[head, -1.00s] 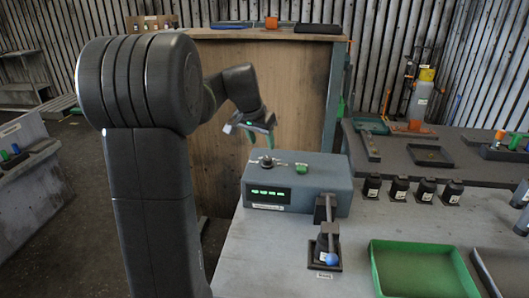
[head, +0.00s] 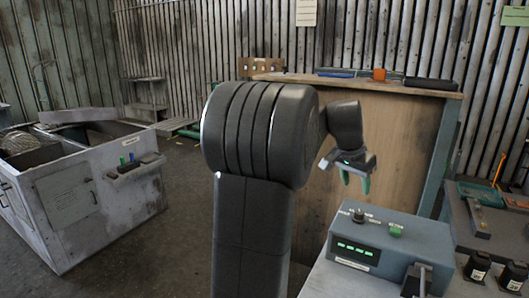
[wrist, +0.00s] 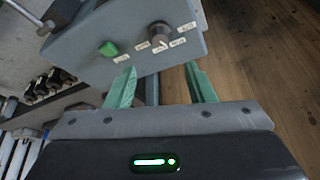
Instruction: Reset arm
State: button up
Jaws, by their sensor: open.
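My gripper (head: 354,182) hangs from my bent arm in the head view, behind and above the left part of the grey control box. Its two green fingers are apart with nothing between them. In the wrist view the open fingers (wrist: 163,88) point toward the box and the wooden floor or panel beyond. The control box (head: 392,241) has a dark knob (head: 359,215), a green button (head: 396,230) and a lit green display (head: 355,248). In the wrist view the knob (wrist: 159,33) and the button (wrist: 108,49) show on the box's face. I cannot tell the gap to the box.
A wooden partition (head: 390,140) stands behind the gripper. A grey bench (head: 318,284) carries the box, and black containers (head: 478,267) stand to its right. A pale machine cabinet (head: 75,195) is at the left. Dark floor (head: 175,235) lies open between cabinet and arm.

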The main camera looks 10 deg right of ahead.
aim_at(359, 212)
jog(key=x, duration=1.2)
jog(key=shift+p, duration=0.35)
